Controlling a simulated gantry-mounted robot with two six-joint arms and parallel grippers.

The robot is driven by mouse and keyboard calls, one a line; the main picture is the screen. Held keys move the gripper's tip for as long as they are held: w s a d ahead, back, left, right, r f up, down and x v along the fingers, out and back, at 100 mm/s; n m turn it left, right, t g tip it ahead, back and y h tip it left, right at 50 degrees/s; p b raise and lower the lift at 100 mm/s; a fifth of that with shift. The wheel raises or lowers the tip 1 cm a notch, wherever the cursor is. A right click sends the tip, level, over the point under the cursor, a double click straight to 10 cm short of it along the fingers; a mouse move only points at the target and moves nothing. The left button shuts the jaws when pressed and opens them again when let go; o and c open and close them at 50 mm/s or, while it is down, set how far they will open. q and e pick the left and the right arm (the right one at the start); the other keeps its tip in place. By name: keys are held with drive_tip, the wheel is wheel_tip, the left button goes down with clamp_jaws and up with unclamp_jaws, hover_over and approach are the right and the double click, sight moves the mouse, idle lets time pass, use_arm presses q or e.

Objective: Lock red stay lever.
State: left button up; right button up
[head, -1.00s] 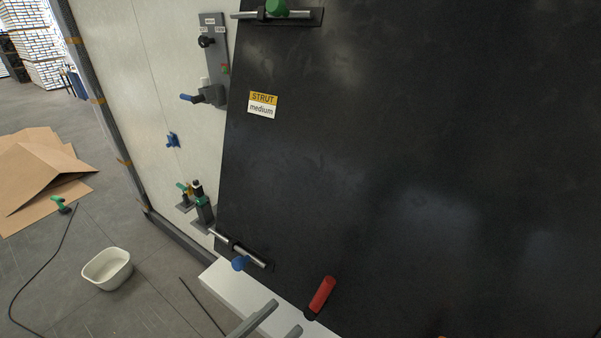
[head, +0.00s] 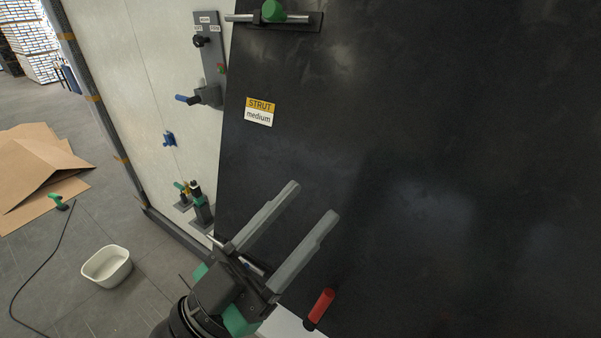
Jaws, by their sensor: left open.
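The red stay lever (head: 321,305) is a red cylindrical handle with a dark base at the lower edge of the large black panel (head: 430,150). It tilts up and to the right. My left gripper (head: 315,201) is open and empty, with its two long grey fingers pointing up and right in front of the panel. The fingers are above and left of the red lever, apart from it in the picture. The gripper covers most of the lower bolt and its blue knob. My right gripper is not in view.
A bolt with a green knob (head: 273,11) is at the panel's top. A blue-handled latch (head: 188,99) and a dark green clamp (head: 201,208) are on the left. A white tub (head: 107,267) and cardboard (head: 40,170) lie on the floor.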

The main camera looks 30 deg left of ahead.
use_arm(q)
drive_tip(key=r, duration=0.2)
drive_tip(key=r+t, duration=0.1)
drive_tip(key=shift+w+a+r, duration=0.1)
drive_tip(key=shift+w+r, duration=0.1)
drive_tip(key=shift+r, duration=0.2)
drive_tip(key=shift+c, duration=0.4)
